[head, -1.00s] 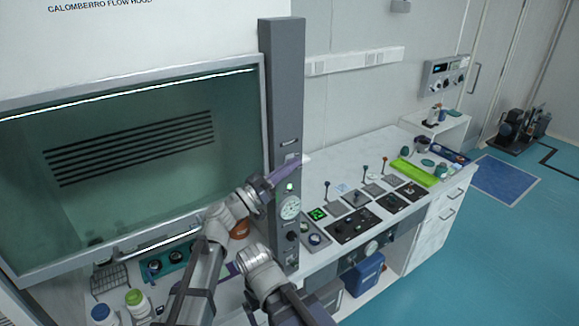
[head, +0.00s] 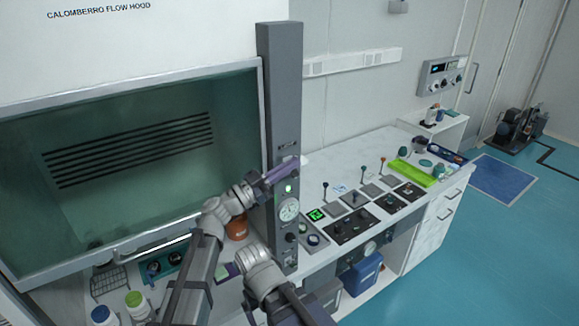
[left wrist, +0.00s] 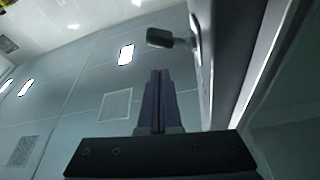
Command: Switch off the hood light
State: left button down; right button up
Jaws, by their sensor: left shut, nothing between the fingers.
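The flow hood (head: 130,75) stands at the left with its glass sash (head: 120,185) in front. The strip along the top of its opening is dull and the inside looks dim. My left gripper (head: 292,166) is shut and empty, its purple fingers at the front of the hood's grey pillar (head: 281,100). A small switch plate at the fingertips is mostly hidden, so I cannot tell contact. In the left wrist view the closed fingers (left wrist: 158,85) point beside the pillar, with a dark knob (left wrist: 166,38) sticking out past their tips. My right gripper does not show.
A green lamp (head: 289,188) and a round gauge (head: 289,209) sit on the pillar below my fingers. The bench (head: 345,165) at the right carries several control panels and a green tray (head: 414,173). Bottles (head: 136,302) stand at the lower left.

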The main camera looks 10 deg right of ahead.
pick_arm(q)
notch_tip(320, 180, up, 8)
jog(key=p, duration=0.7)
jog(key=shift+f, duration=0.2)
jog(key=s+a+f+n+g+y, duration=0.1)
jog(key=s+a+f+n+y, duration=0.25)
jog(key=f, duration=0.35)
jog(key=s+a+f+n+g+y, duration=0.2)
jog(key=a+f+y, duration=0.25)
jog(key=f, duration=0.25)
jog(key=s+a+f+n+g+y, duration=0.1)
jog(key=s+a+f+n+y, duration=0.2)
jog(key=f, duration=0.4)
jog(key=s+a+f+n+y, duration=0.3)
jog(key=a, duration=0.5)
jog(key=s+a+f+n+g+y, duration=0.1)
jog(key=s+a+f+n+y, duration=0.2)
jog(key=a, duration=0.5)
jog(key=s+a+f+n+y, duration=0.2)
jog(key=s+a+n+y, duration=0.15)
jog(key=a, duration=0.35)
jog(key=s+d+f+m+y+b, duration=0.1)
jog(key=s+d+f+m+b, duration=0.1)
jog(key=d+f+b, duration=0.3)
jog(key=s+d+f+m+g+b, duration=0.1)
jog(key=d+f+b, duration=0.5)
jog(key=f+b, duration=0.8)
jog(key=shift+s+f+m+y+b, duration=0.35)
jog(key=shift+s+m+b, duration=0.15)
jog(key=shift+s+m, duration=0.2)
